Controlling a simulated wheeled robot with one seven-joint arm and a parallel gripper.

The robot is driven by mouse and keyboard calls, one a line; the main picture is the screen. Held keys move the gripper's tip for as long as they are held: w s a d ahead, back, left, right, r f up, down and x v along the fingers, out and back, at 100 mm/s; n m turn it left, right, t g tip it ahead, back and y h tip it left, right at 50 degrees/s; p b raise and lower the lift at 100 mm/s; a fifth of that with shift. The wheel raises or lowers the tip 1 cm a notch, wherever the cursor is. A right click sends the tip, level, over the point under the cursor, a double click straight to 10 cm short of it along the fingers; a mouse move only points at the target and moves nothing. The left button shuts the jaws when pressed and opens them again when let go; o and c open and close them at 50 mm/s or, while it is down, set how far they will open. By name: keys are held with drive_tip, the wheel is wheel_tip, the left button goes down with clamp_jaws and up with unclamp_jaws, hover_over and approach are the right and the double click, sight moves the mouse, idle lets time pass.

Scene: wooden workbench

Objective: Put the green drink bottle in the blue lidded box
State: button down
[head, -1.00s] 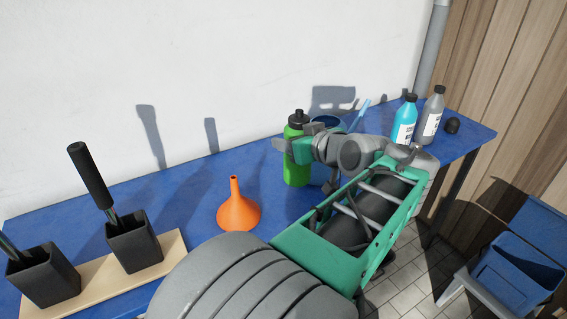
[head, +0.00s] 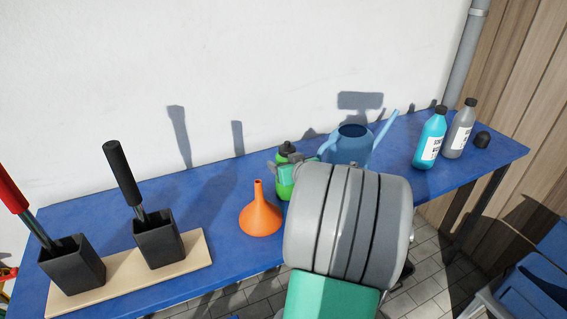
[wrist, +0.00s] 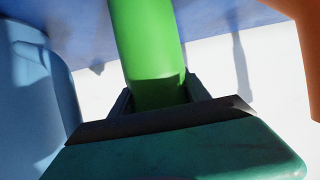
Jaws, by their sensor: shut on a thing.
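The green drink bottle (head: 284,190) with a black cap is at the back of the blue workbench, behind the orange funnel. My gripper (head: 287,168) is shut around its upper part. My arm hides much of the bottle and its base, so I cannot tell whether it touches the bench. In the wrist view the green bottle (wrist: 148,45) runs up from between the jaws (wrist: 158,108). The blue lidded box (head: 535,290) is partly in view at the lower right corner, below bench height; its inside is not clear to see.
An orange funnel (head: 260,217) stands left of my arm. A blue watering can (head: 350,146) is close right of the bottle. Teal (head: 430,140) and grey (head: 460,132) bottles stand at the right end. Black tool holders (head: 158,240) sit on a board at left.

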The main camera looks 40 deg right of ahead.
drive_tip(key=c, duration=0.9)
unclamp_jaws()
drive_tip(key=shift+c, duration=0.2)
drive_tip(key=o, duration=0.4)
drive_tip(key=shift+o, duration=0.2)
drive_tip(key=shift+r, duration=0.15)
